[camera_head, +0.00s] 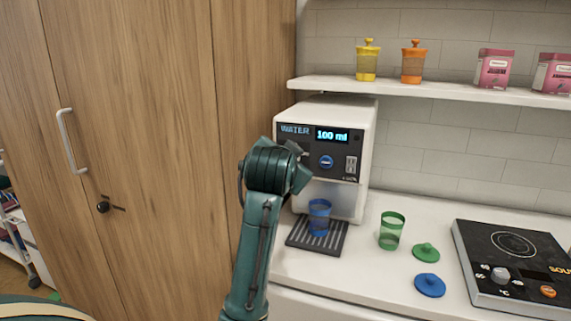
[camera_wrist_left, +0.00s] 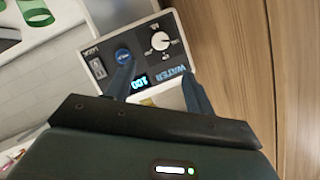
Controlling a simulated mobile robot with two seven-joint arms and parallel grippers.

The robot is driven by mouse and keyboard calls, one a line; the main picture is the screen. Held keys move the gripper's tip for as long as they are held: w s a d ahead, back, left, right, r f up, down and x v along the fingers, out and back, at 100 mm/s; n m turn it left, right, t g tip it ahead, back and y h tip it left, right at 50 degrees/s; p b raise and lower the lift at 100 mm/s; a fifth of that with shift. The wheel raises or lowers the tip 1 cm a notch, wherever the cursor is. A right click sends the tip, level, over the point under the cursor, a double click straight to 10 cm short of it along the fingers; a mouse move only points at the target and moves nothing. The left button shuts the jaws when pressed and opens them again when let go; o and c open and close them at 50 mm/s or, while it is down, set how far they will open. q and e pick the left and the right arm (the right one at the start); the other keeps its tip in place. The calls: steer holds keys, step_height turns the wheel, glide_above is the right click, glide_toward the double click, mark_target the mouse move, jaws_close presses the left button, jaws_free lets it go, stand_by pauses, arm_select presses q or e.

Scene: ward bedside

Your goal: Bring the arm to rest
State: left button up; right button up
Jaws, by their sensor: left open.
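My left arm rises from the bottom of the head view, with its left gripper (camera_head: 297,163) in front of the left part of the water dispenser (camera_head: 362,125). In the wrist view the left gripper (camera_wrist_left: 156,82) is open, its two fingers apart with nothing between them. The dispenser panel (camera_wrist_left: 150,50) lies beyond them, with a dial, a blue button and a lit display. The display reads 100 ml in the head view. A blue cup (camera_head: 319,209) stands upright on the dark drip tray (camera_head: 334,243). My right gripper is not in view.
A green cup (camera_head: 391,231), a green lid (camera_head: 426,252) and a blue lid (camera_head: 430,285) are on the white counter, left of a hot plate (camera_head: 512,243). A shelf (camera_head: 440,91) holds jars and pink boxes. A wooden cabinet (camera_head: 150,150) stands left.

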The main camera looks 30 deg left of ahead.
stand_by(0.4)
arm_select(q)
steer(key=s+d+f+m+h, duration=0.1)
steer(key=d+f+h, duration=0.15)
steer(key=f, duration=0.65)
steer(key=s+d+f+m+h, duration=0.15)
steer(key=d+f, duration=0.25)
steer(key=f, duration=0.5)
steer(key=s+d+f+h, duration=0.1)
steer(key=s+d+f, duration=0.15)
steer(key=f, duration=0.65)
steer(key=s+d+f+g+h, duration=0.1)
steer(key=s+d+f, duration=0.2)
steer(key=s+f, duration=0.2)
steer(key=s+d+f+n+h, duration=0.1)
steer(key=s+d+f+h, duration=0.1)
steer(key=s+f, duration=0.4)
steer(key=s+d+f+n+g+h, duration=0.1)
steer(key=s+d+f, duration=0.4)
steer(key=s, duration=0.4)
steer(key=shift+s+f+g+h, duration=0.15)
steer(key=shift+f+g+h, duration=0.15)
steer(key=shift+f, duration=0.1)
steer(key=shift+c, duration=0.2)
